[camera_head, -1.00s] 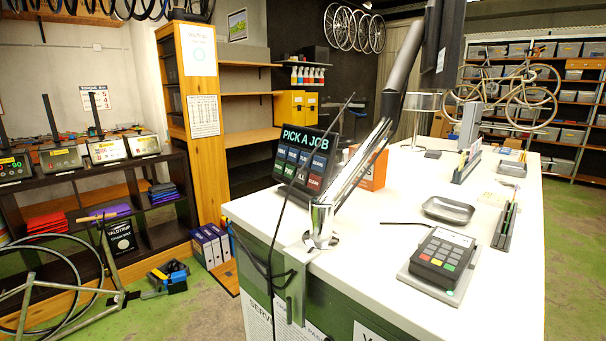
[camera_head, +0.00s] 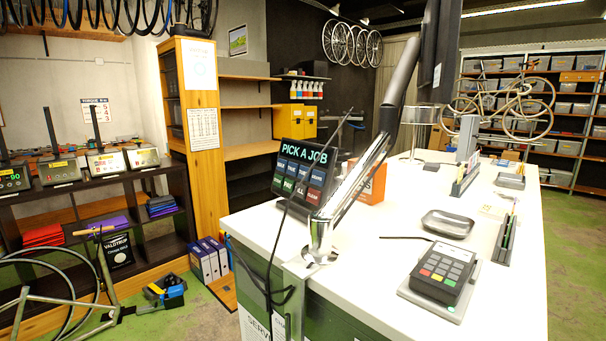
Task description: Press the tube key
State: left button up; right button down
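A dark job panel (camera_head: 303,172) headed "PICK A JOB" stands tilted on the near left part of the white counter. It carries rows of small coloured keys, blue above, green, dark and red below. The key labels are too small to read surely, so I cannot tell which one is the tube key. A chrome post and a thin dark cable pass in front of the panel and hide part of it. Neither of my grippers is in view.
The chrome post (camera_head: 321,240) is clamped to the edge of the counter (camera_head: 370,290). A card terminal (camera_head: 441,272), a metal tray (camera_head: 447,222) and an orange box (camera_head: 368,184) are on the counter. Green floor lies open at the right.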

aim_at(303, 169)
jog(key=i+j+z, duration=0.1)
jog(key=z, duration=0.3)
jog(key=j+z, duration=0.2)
jog(key=z, duration=0.2)
jog(key=j+z, duration=0.2)
jog(key=z, duration=0.2)
jog(key=j+z, duration=0.2)
jog(key=z, duration=0.2)
jog(key=j+z, duration=0.1)
jog(key=j, duration=0.35)
jog(key=k+j+z, duration=0.1)
jog(key=j, duration=0.35)
jog(key=k+j+z, duration=0.1)
jog(key=j, duration=0.3)
jog(key=k+j+z, duration=0.15)
jog(key=j, duration=0.3)
jog(key=j+z, duration=0.1)
jog(key=j, duration=0.35)
jog(key=k+j+z, duration=0.1)
jog(key=j, duration=0.3)
jog(key=k, duration=0.1)
